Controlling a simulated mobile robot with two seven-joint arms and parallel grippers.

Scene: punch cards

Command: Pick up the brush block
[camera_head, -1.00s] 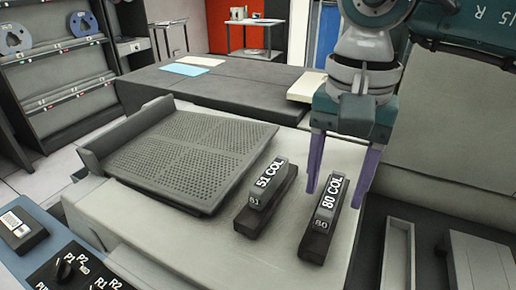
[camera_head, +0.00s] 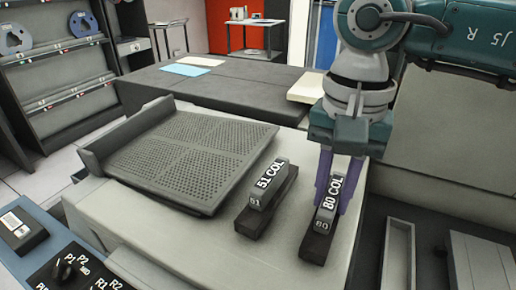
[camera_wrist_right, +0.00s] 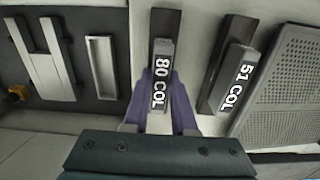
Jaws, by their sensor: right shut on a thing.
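Two grey brush blocks with white lettering sit on dark bases on the pale machine top. The one marked 80 COL (camera_head: 328,205) also shows in the right wrist view (camera_wrist_right: 162,75). My right gripper (camera_head: 333,198) comes down from above and is shut on it, with one purple finger on each side. In the right wrist view the fingers (camera_wrist_right: 159,88) flank the 80 COL block. The block still appears to be at its dark base. The one marked 51 COL (camera_head: 267,185) stands apart to the left, untouched. My left gripper is not in view.
A perforated grey tray (camera_head: 200,150) lies left of the blocks. An open narrow slot (camera_head: 398,250) is at the right. A dark table (camera_head: 240,85) with flat sheets stands behind.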

